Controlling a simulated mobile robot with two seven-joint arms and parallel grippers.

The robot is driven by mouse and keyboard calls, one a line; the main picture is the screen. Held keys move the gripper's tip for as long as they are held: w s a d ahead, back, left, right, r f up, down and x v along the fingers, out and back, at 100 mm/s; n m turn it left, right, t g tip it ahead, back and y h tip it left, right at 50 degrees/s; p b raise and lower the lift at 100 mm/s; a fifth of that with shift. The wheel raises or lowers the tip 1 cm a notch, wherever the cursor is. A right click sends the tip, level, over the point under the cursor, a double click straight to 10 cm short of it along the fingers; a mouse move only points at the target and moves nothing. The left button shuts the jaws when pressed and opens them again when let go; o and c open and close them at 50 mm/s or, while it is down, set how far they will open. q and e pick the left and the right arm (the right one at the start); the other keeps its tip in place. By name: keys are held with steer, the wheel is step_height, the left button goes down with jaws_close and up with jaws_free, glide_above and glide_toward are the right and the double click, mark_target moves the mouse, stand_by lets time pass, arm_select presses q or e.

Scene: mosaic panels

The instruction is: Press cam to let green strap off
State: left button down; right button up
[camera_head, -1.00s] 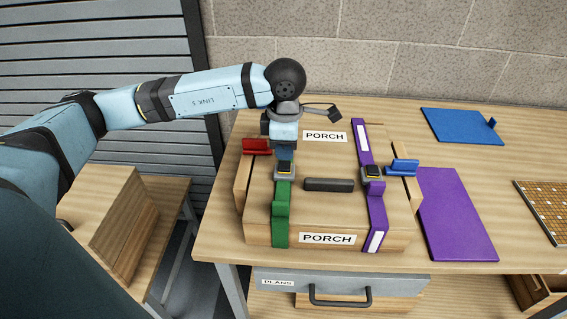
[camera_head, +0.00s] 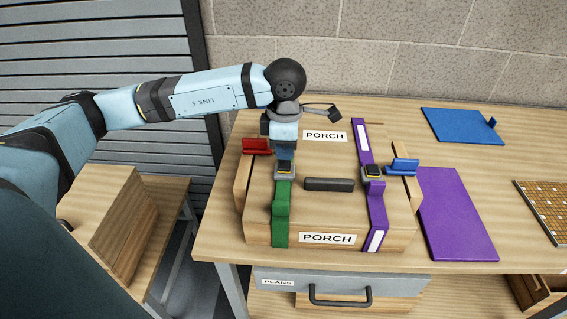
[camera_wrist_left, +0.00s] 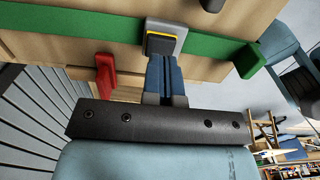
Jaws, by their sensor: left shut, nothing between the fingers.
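A wooden case labelled PORCH (camera_head: 326,238) lies on the bench. A green strap (camera_head: 281,222) runs down its left part and also shows in the left wrist view (camera_wrist_left: 105,48). A grey buckle with a dark, yellow-edged cam (camera_head: 285,171) sits on this strap; the cam (camera_wrist_left: 160,43) also shows in the left wrist view. My left gripper (camera_head: 285,158) points down, shut and empty, with its tips (camera_wrist_left: 163,58) right at the cam; I cannot tell whether they touch it. The strap's far part is hidden behind my gripper. My right gripper is not in view.
A purple strap (camera_head: 376,208) with its own buckle crosses the case's right part. A black handle (camera_head: 329,185) lies between the straps. A red piece (camera_head: 256,146) and a blue piece (camera_head: 402,167) stick out at the sides. A purple panel (camera_head: 455,215) lies at right.

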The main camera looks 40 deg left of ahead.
mark_target(284, 164)
arm_select(q)
steer(key=shift+f+b, duration=1.3)
steer(key=shift+f, duration=0.15)
stand_by(0.4)
steer(key=shift+r+p, duration=0.55)
steer(key=shift+r, duration=0.35)
steer(key=shift+r+p, duration=1.5)
steer(key=shift+r, duration=1.7)
steer(key=shift+f, duration=0.1)
